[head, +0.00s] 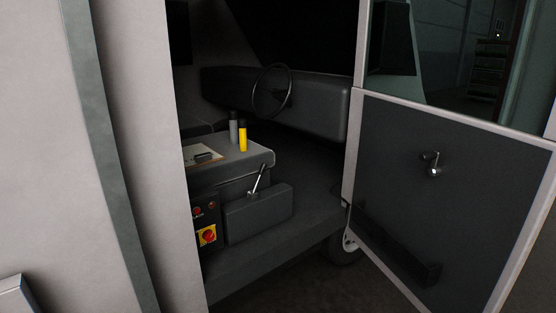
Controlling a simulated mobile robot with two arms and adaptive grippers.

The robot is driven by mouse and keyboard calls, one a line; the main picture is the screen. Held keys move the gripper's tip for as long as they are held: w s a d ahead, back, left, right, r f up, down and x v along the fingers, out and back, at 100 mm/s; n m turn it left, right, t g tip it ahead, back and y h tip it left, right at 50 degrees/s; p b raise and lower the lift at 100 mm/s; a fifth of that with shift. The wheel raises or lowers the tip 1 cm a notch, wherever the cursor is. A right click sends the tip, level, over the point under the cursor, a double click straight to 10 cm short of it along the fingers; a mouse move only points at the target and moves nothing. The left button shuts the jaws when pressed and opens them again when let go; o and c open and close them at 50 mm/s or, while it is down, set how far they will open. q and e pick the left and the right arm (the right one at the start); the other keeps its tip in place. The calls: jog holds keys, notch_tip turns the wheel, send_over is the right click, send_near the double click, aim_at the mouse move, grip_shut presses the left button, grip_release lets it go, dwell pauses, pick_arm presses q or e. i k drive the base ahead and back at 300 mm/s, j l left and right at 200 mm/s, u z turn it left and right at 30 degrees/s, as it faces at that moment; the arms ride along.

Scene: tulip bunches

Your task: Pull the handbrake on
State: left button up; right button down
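The handbrake (259,179) looks to be the short metal lever on a dark box (258,213) inside the vehicle's cab, seen through the open doorway. The lever leans up and to the right, with a dark top end. Its foot meets the top of the box. Nothing touches it. Neither of my grippers is in view.
The cab door (437,210) stands open at the right, with a metal handle (431,164). A steering wheel (271,90) is further inside. A grey and a yellow bottle (243,137) stand on a ledge. A red switch on a yellow plate (207,235) is left of the box.

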aim_at(263, 167)
jog(key=i+l, duration=0.2)
jog(key=i, duration=0.25)
jog(key=i+l+u, duration=0.1)
jog(key=i, duration=0.35)
jog(key=l, duration=0.1)
